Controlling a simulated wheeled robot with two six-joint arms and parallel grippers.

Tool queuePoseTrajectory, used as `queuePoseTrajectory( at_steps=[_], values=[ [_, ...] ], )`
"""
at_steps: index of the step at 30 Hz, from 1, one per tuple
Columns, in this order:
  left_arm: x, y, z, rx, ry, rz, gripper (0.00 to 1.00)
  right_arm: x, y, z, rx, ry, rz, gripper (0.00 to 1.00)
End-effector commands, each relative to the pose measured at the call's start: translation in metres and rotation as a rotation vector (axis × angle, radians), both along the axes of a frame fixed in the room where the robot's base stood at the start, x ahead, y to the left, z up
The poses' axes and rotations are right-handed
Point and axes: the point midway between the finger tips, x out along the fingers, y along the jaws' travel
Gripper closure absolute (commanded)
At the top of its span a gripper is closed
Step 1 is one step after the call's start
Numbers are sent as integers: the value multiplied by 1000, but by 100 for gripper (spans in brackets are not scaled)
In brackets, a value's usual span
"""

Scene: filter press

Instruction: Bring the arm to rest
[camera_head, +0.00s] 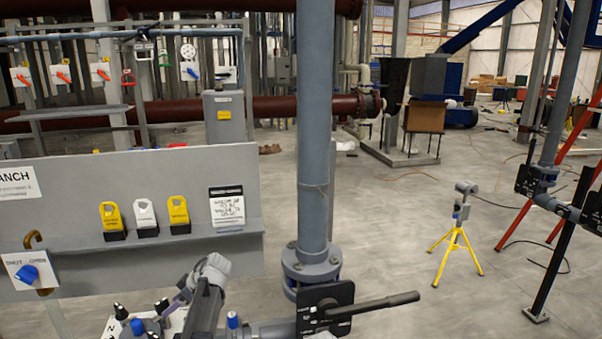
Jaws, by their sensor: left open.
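My left gripper (204,292) is at the bottom of the head view, left of the grey vertical pipe (316,130). It is open, and I see nothing held in it. It is in front of the grey panel's lower edge, close to a small white plate with several knobs (138,325). Its fingertips are hard to make out against the parts around it. My right gripper is not in view.
A black valve lever (372,305) sticks out right from the pipe's base. A yellow tripod (456,245) stands on open floor at right.

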Motion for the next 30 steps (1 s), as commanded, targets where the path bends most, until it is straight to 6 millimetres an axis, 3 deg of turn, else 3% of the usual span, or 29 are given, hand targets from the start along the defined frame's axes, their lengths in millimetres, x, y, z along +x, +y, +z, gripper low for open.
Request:
queuePoseTrajectory(
  at_steps=[11, 19, 23, 30],
  values=[
    [-26, -49, -24, -65, 130, -162, 35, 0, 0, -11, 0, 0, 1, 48],
    [-67, -113, -54, -150, 301, -405, 35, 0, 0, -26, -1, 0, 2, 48],
    [-102, -157, -76, -207, 421, -600, 35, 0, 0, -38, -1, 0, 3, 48],
    [-203, -258, -121, -337, 701, -1156, 35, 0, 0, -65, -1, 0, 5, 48]
  ],
)
